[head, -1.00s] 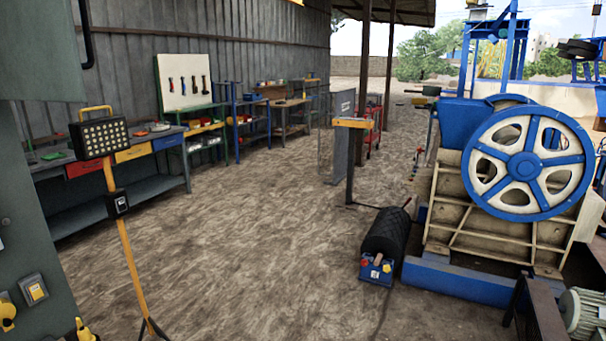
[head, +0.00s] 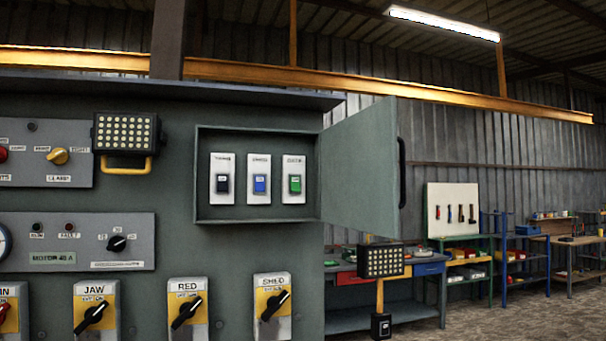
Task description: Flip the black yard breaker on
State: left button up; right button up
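A grey breaker box (head: 199,150) on the control panel has its door (head: 362,165) swung open to the right. Inside are three breakers side by side on white plates. The black breaker (head: 223,184) is at the left, the blue breaker (head: 260,184) in the middle and the green breaker (head: 295,184) at the right. The small labels above them are too blurred to read. I cannot tell whether the black breaker is on or off. Neither of my grippers is in view.
Below the box are rotary switches marked JAW (head: 96,312), RED (head: 187,311) and SHED (head: 272,305). A lamp (head: 126,132) is mounted left of the box. A work lamp on a stand (head: 380,262) and a workbench (head: 400,318) are at the right, with open floor beyond.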

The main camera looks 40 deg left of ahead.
aim_at(222, 179)
jog(key=i+l+u, duration=0.15)
jog(key=u, duration=0.3)
jog(key=i+l+u, duration=0.1)
jog(key=u, duration=0.35)
jog(key=l+u, duration=0.25)
jog(key=u, duration=0.2)
jog(key=l+u, duration=0.25)
jog(key=u, duration=0.2)
jog(key=l+u, duration=0.2)
jog(key=l, duration=0.8)
jog(key=k+l+u, duration=0.1)
jog(key=l+u, duration=0.15)
jog(key=l, duration=0.7)
jog(key=j, duration=0.25)
jog(key=i+j, duration=0.1)
jog(key=j, duration=0.2)
